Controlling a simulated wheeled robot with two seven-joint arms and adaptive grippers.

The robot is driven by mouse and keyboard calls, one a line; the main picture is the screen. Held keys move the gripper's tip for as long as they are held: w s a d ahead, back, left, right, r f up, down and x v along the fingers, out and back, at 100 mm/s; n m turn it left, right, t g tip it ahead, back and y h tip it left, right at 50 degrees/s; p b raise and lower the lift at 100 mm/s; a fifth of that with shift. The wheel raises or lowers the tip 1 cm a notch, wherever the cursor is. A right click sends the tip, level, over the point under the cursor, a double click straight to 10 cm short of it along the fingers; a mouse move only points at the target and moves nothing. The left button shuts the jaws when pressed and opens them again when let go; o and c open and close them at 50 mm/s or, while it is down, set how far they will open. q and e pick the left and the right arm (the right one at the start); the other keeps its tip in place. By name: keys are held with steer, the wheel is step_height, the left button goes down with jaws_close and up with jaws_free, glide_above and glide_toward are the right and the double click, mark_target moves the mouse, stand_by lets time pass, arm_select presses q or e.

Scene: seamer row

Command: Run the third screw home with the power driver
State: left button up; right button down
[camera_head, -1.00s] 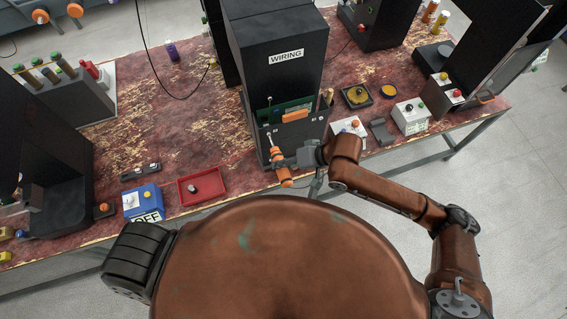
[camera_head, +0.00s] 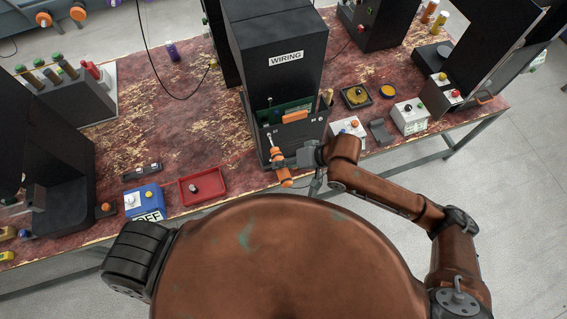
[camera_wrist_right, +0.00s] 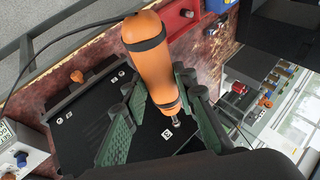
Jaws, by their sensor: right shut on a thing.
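My right gripper (camera_head: 287,160) is shut on the orange power driver (camera_head: 281,172) in front of the black wiring housing (camera_head: 275,75). In the right wrist view, the driver (camera_wrist_right: 152,55) lies between the green-padded fingers (camera_wrist_right: 160,115). Its short metal bit (camera_wrist_right: 176,121) points at the black front panel (camera_wrist_right: 85,125). Several small pale screw spots show on that panel, one (camera_wrist_right: 167,133) close to the bit. I cannot tell whether the bit touches it. My left gripper is not in view.
A red tray (camera_head: 181,199) with a small part in it and a blue switch box (camera_head: 140,203) stand left of the housing. White button boxes (camera_head: 411,122) stand to the right. A black cable hangs over the worn red bench (camera_head: 195,140).

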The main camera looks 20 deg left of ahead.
mark_target(289, 179)
steer(key=shift+w+a+r, duration=0.15)
steer(key=shift+w+a, duration=0.05)
steer(key=shift+w, duration=0.1)
stand_by(1.6)
steer(key=shift+d+p, duration=0.1)
steer(key=shift+p, duration=0.2)
steer(key=shift+s, duration=0.2)
steer(key=shift+s+d+p, duration=0.55)
steer(key=shift+s+p, duration=0.2)
steer(key=shift+s, duration=0.05)
steer(key=shift+s+d+p, duration=0.55)
steer(key=shift+s+p, duration=0.15)
steer(key=shift+s, duration=0.05)
steer(key=shift+s+d+p, duration=0.55)
steer(key=shift+s+p, duration=0.2)
steer(key=shift+s, duration=0.05)
steer(key=shift+w, duration=0.1)
